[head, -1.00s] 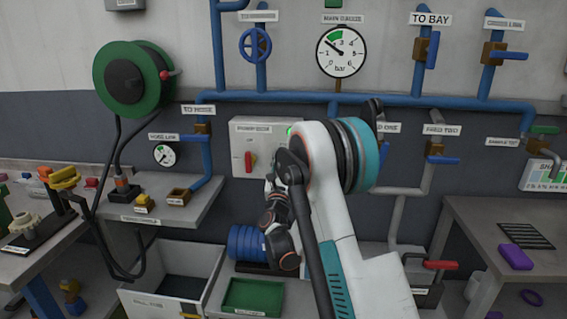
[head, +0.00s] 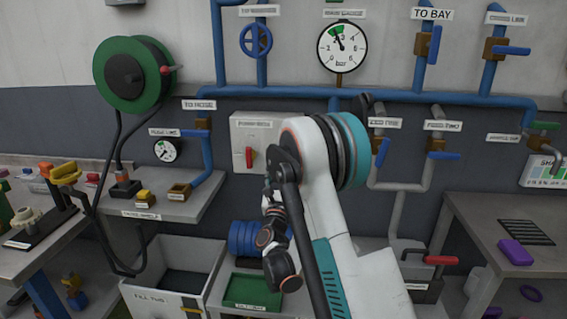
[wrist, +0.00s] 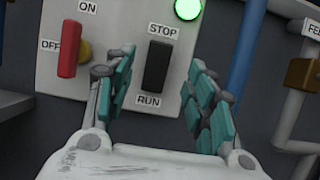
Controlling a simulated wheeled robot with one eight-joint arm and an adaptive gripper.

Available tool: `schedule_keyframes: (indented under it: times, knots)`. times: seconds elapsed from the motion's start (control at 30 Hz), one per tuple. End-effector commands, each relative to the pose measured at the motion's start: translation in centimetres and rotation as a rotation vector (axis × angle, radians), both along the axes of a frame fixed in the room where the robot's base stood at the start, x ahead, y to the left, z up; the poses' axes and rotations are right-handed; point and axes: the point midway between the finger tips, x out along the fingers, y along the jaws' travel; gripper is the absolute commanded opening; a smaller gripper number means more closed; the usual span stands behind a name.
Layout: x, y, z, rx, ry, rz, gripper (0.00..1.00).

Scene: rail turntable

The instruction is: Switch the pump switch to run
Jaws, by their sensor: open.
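The pump switch (wrist: 157,65) is a black rocker on a pale panel (wrist: 122,20), with a STOP label above it and a RUN label below. I cannot tell which end is pressed in. My gripper (wrist: 163,70) is open in the wrist view, its teal-padded fingers to the left and right of the rocker, with nothing held between them. I cannot tell how far the fingertips are from the panel. In the head view the panel (head: 240,130) is partly behind my arm, which hides the rocker, and the fingers cannot be made out.
A red handle (wrist: 70,50) stands upright left of the rocker, by ON and OFF labels. A lit green lamp (wrist: 187,8) is at the panel's top right. A blue pipe (wrist: 246,60) runs to the right. A pressure gauge (head: 342,47) hangs above.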

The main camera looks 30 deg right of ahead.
Motion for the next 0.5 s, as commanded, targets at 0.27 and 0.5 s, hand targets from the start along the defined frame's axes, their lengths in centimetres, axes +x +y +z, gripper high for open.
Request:
schedule_keyframes:
  times: [0.27, 0.5]
  knots:
    - [-3.2, 2.2, -1.7, 0.000, 0.000, 0.001, 0.50]
    - [-3.9, 2.7, -2.0, 0.001, -0.001, 0.000, 0.50]
